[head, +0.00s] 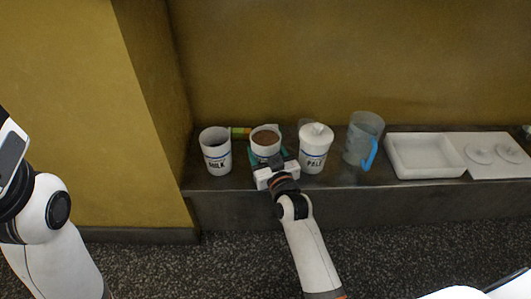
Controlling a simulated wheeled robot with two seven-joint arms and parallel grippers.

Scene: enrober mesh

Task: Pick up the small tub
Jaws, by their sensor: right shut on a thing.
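The small tub (265,141) is a white round cup with brown contents, standing upright among the containers on the dark ledge. My right gripper (268,162) reaches it from the front and is shut on it. The gripper and wrist hide the tub's lower front. Teal patches show at both sides of the tub's lower part. Whether its base touches the ledge is hidden. My left arm shows at the left edge, but its gripper fingers are not in view.
An open white tub marked MILK (215,152) stands left of it. A lidded white tub marked PALE (314,150) stands close on the right. Beyond are a clear jug (362,138) with a blue handle and a white tray (456,171). A wall (330,60) rises behind the ledge (345,180).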

